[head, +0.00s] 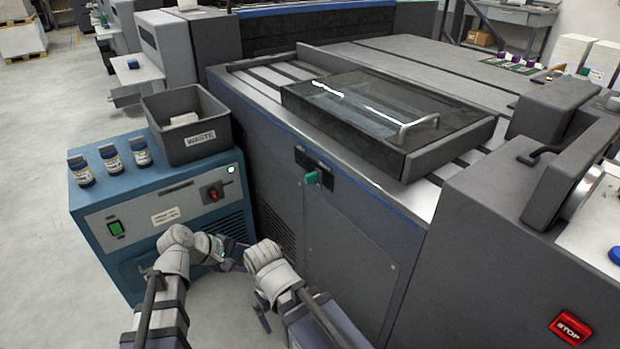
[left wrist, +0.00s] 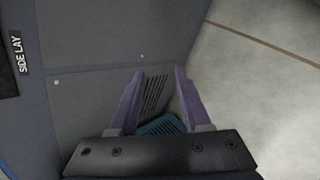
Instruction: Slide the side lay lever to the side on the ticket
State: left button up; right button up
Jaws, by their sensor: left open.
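The side lay lever is a small teal knob (head: 312,177) on a dark slotted plate on the press front, in the head view. The "SIDE LAY" label (left wrist: 22,55) shows at the left edge of the left wrist view, but the knob does not. My left gripper (left wrist: 159,74) is open and empty, its purple fingers apart before the grey press side. In the head view it is low and left of the lever, partly hidden by the arms. My right gripper (head: 263,312) is low in front of the press, below the lever; its jaws are unclear. I cannot make out a ticket.
A blue cabinet (head: 150,250) stands left of the press, with a grey waste bin (head: 187,130) and several ink jars (head: 112,158) on top. A guard with a handle (head: 400,128) lies on the press.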

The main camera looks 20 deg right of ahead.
pick_arm(q)
jog(key=w+d+r+n+t+h, duration=0.1)
jog(key=w+d+r+n+h, duration=0.35)
jog(key=d+r, duration=0.25)
jog(key=n+t+h, duration=0.2)
jog(key=n+h, duration=0.2)
jog(key=n, duration=0.5)
send_near(306, 178)
jog(key=x, duration=0.4)
jog(key=shift+x, duration=3.7)
jog(key=shift+c, duration=0.4)
jog(key=shift+f, duration=0.1)
grip_shut()
